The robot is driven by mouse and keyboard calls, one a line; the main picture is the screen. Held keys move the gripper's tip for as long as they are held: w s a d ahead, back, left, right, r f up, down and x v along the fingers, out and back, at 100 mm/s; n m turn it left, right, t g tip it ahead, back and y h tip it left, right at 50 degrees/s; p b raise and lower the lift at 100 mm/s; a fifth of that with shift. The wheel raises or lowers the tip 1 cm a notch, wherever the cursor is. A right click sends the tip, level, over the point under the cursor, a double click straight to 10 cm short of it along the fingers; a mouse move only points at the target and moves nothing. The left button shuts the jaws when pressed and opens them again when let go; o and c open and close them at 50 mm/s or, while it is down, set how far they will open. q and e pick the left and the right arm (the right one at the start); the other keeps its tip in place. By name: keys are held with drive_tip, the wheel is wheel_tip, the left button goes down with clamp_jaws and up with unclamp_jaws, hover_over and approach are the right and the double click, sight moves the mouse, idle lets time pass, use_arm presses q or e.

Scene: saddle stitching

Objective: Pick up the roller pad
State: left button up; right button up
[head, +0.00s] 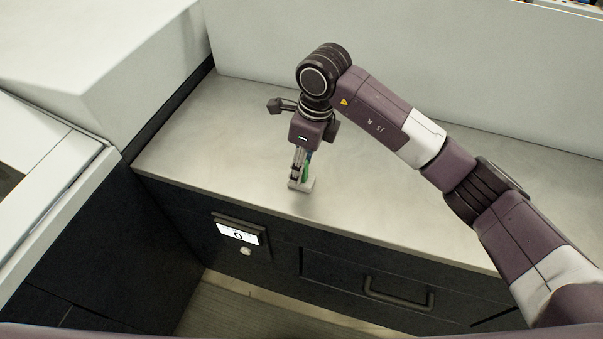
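My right gripper (297,178) points down over the pale worktop, near its front edge. My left gripper is out of view.
The worktop (400,205) is otherwise clear around the gripper. A pale panel (420,60) rises behind it, and a large pale housing (90,60) stands at the left. The dark cabinet front below has a small display (238,233) and a drawer handle (398,298).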

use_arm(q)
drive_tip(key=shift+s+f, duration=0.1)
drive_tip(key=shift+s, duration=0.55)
use_arm(e)
clamp_jaws()
drive_tip(key=shift+w+r, duration=0.1)
drive_tip(key=shift+r, duration=0.5)
use_arm(q)
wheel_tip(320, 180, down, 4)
drive_tip(key=b, duration=0.4)
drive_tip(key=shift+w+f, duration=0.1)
use_arm(e)
wheel_tip(320, 180, up, 19)
